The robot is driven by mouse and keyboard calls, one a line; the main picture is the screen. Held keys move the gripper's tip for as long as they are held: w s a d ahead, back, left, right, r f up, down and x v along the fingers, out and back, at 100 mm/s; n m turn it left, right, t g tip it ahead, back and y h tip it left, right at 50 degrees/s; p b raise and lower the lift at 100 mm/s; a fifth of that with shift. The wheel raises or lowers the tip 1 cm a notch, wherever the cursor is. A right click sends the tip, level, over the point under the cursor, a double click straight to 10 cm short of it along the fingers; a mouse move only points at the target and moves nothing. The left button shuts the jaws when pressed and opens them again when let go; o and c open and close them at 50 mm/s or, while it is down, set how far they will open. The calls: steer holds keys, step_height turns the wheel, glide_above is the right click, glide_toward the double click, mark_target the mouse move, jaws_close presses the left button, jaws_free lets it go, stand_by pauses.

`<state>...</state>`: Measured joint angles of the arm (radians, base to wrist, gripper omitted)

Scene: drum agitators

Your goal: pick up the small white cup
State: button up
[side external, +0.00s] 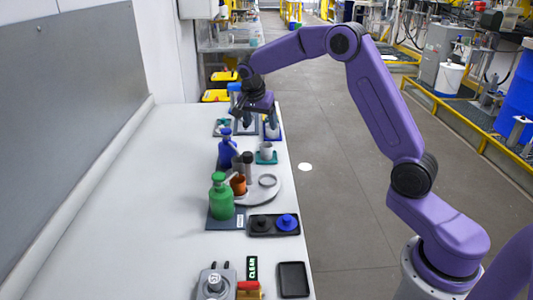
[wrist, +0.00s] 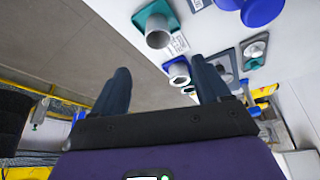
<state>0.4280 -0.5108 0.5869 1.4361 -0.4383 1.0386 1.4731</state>
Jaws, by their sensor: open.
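A small white cup (side external: 266,149) stands upright on a teal pad near the right edge of the table. In the wrist view a pale grey-white cup (wrist: 158,38) sits on a teal pad, ahead of the fingers near the top. A second small whitish cup-like piece (wrist: 179,76) sits on a blue pad, between the fingers and nearer the right one. My gripper (side external: 255,114) is over the far end of the table, beyond the teal pad. In the wrist view my gripper (wrist: 160,66) has its two dark fingers wide apart with nothing held between them.
A blue bottle (side external: 227,150), a green bottle (side external: 221,197) and an orange cup (side external: 238,185) stand nearer the camera. A black tray (side external: 259,234) holds a black and a blue round piece. The table's left side (side external: 130,210) is clear. Floor lies beyond its right edge.

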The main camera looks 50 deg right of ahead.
glide_above(264, 153)
step_height(264, 153, down, 7)
steer(key=shift+w+d+f, duration=0.1)
steer(key=shift+f, duration=0.1)
steer(key=shift+x, duration=2.55)
steer(key=c, duration=1)
